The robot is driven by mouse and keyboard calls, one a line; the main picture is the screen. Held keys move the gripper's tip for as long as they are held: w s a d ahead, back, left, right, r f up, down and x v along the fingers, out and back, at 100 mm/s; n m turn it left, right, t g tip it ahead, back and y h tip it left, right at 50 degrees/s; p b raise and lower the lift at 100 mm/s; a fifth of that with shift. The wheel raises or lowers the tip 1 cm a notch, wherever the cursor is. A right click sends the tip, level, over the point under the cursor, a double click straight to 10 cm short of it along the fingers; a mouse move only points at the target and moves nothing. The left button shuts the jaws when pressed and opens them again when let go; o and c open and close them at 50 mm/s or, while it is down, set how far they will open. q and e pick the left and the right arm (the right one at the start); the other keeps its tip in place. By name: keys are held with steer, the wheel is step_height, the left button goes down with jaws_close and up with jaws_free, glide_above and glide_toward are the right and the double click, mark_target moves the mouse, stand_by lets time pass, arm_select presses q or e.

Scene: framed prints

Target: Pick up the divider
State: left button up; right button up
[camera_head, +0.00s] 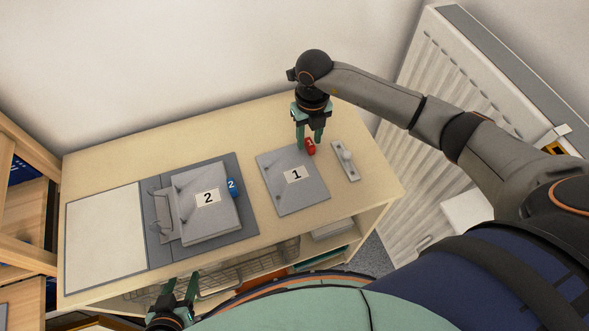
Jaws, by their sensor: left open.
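A flat grey plate labelled 1 (283,197) lies on the right half of the tabletop. A red knob (310,147) sits at its far right corner. A grey piece labelled 2 (205,224) lies on a darker grey mat (165,257), with a blue tab (232,187) marked 2 at its right edge. I cannot tell which of these is the divider. My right gripper (310,141) points down at the red knob, its fingers by the knob; whether they grip it is unclear. My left gripper (180,284) is open and empty at the table's front edge, partly cut off.
A small grey plate with a handle (345,160) lies right of plate 1. A white panel (105,235) covers the table's left end. A wire basket (245,268) sits on the shelf below. A white radiator (430,130) stands at right, wooden shelving (25,245) at left.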

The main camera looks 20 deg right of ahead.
jaws_close()
stand_by(0.5)
